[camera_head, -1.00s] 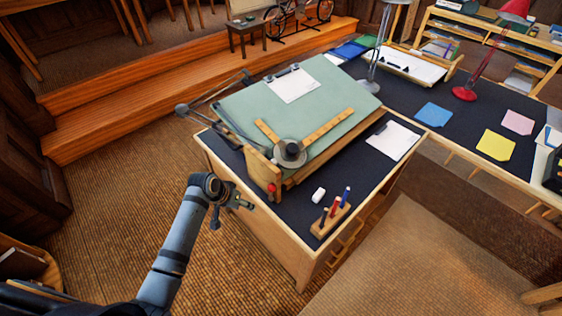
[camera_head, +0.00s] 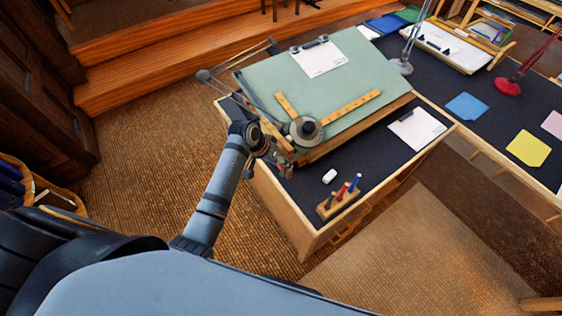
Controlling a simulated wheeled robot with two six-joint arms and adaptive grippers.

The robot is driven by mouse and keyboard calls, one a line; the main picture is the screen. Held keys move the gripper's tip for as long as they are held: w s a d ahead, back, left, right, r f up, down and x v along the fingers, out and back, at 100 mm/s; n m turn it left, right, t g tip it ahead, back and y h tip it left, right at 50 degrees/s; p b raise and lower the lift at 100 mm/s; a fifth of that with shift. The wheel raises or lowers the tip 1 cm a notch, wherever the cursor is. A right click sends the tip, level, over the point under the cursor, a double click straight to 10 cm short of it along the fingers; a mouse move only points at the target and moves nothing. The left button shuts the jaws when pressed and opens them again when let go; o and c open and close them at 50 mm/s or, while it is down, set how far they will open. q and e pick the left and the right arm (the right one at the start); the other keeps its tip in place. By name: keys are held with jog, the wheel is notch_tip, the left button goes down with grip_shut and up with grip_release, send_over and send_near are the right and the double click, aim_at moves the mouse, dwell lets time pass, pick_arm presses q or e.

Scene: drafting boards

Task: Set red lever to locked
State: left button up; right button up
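The green drafting board (camera_head: 345,85) stands tilted on a desk with a dark top. A drafting machine with a round grey head (camera_head: 306,130) and two wooden rulers lies on it. The red lever at the board's near left corner cannot be made out now; my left gripper and wrist cover that corner. My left gripper (camera_head: 285,163) is at the wooden side bracket beside the board. Its fingers are small and partly blend with the bracket, so I cannot tell whether they touch the lever or are open. My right gripper is not in view.
On the desk's near side are a white eraser (camera_head: 329,177) and a wooden pen holder (camera_head: 338,204) with several pens. A jointed arm (camera_head: 235,65) sticks out left of the board. Open floor lies left of the desk.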

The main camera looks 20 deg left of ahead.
pick_arm(q)
jog(key=shift+f, duration=0.35)
jog(key=shift+w+d, duration=0.1)
grip_shut()
